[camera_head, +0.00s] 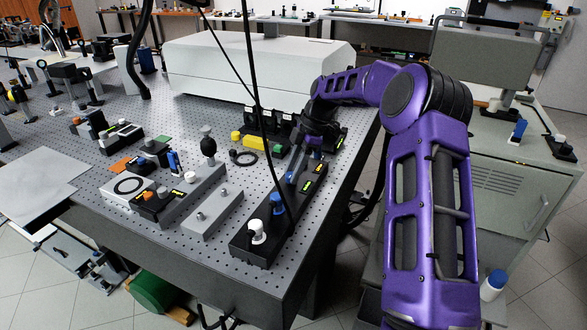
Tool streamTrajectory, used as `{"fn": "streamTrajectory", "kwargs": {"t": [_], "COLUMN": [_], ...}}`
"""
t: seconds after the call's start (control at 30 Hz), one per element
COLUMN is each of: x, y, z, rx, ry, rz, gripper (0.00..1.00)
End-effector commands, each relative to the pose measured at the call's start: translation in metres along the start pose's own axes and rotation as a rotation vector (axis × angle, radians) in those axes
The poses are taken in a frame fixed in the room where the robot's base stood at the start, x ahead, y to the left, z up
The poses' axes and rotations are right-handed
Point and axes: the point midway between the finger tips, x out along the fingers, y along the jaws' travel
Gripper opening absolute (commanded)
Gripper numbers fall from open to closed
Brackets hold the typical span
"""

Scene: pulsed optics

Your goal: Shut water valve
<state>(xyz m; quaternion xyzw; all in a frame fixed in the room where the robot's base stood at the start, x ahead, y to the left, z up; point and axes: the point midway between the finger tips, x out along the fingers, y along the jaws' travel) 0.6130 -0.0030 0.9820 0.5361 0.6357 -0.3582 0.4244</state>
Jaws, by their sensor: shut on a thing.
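A long black valve block (246,247) lies near the right edge of the perforated table. A white knob (257,231) stands at its near end and a blue knob (277,204) behind it. Small lit orange and green labels (307,184) are on its top. My gripper (313,152) reaches down at the far end of this block, beyond the blue knob. It is shut on a small part there, mostly hidden by the fingers; I cannot tell its shape or turn. Which knob is the water valve cannot be read.
A black cable (262,110) hangs across the view beside my gripper. Grey blocks (213,212), a black rubber bulb (208,146) and a yellow piece (255,141) stand left of the valve block. A large white housing (250,65) is behind.

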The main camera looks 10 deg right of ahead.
Motion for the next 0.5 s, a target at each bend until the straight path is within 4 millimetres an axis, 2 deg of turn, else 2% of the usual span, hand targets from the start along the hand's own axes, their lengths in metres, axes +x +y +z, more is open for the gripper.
{"fn": "streamTrajectory", "kwargs": {"t": [0.33,0.37,0.5], "x": [-0.0002,-0.0002,-0.0001], "y": [0.0001,0.0001,0.0001], "z": [0.0002,0.0001,0.0001], "rx": [-0.005,-0.005,-0.004], "ry": [-0.001,-0.001,-0.001], "rz": [-0.001,0.0,-0.001], "gripper": [0.0,0.43,0.68]}}
